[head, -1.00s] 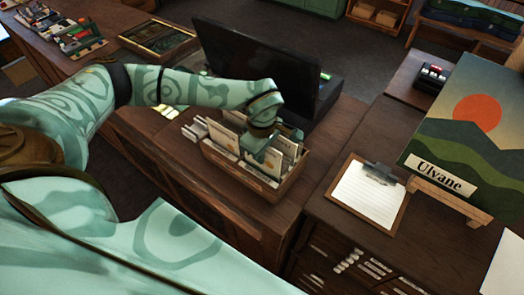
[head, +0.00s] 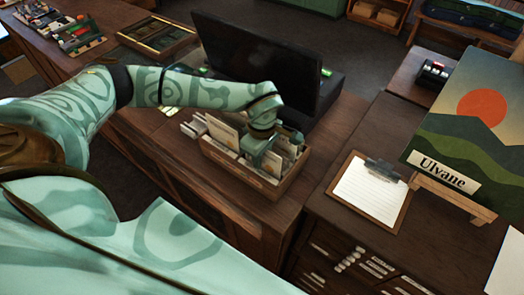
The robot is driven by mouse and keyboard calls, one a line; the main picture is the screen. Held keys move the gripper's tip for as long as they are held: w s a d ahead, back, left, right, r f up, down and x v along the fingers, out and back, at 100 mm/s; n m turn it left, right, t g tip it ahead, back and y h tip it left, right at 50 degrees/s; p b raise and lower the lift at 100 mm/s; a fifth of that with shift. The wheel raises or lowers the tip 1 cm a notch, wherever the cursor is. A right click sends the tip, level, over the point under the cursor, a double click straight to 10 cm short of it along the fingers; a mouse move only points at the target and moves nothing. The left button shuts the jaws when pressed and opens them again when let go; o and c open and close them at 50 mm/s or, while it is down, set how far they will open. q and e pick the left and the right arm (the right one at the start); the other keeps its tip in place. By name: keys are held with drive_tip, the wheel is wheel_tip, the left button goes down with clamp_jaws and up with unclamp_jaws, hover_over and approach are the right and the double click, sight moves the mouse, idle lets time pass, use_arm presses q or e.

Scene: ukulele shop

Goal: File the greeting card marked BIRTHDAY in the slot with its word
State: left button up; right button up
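A wooden card box (head: 243,172) with slots stands on the counter, holding several upright pale cards (head: 222,131). My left gripper (head: 256,158) points down into the box among the cards, near its middle. Its fingertips are partly hidden by the cards and the box, so I cannot tell whether it is open or shut on a card. No word on any card or slot is readable, so I cannot pick out the BIRTHDAY card. My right gripper is not in view.
A clipboard with paper (head: 370,191) lies to the right, beside a propped landscape picture (head: 468,135) labelled Ulvane. A shallow wooden tray (head: 157,37) lies at the back left. Bare counter shows right of the box.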

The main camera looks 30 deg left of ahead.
use_arm(q)
wheel_tip(320, 180, up, 16)
drive_tip(key=shift+r+b, duration=0.15)
drive_tip(key=shift+b, duration=0.2)
idle(0.6)
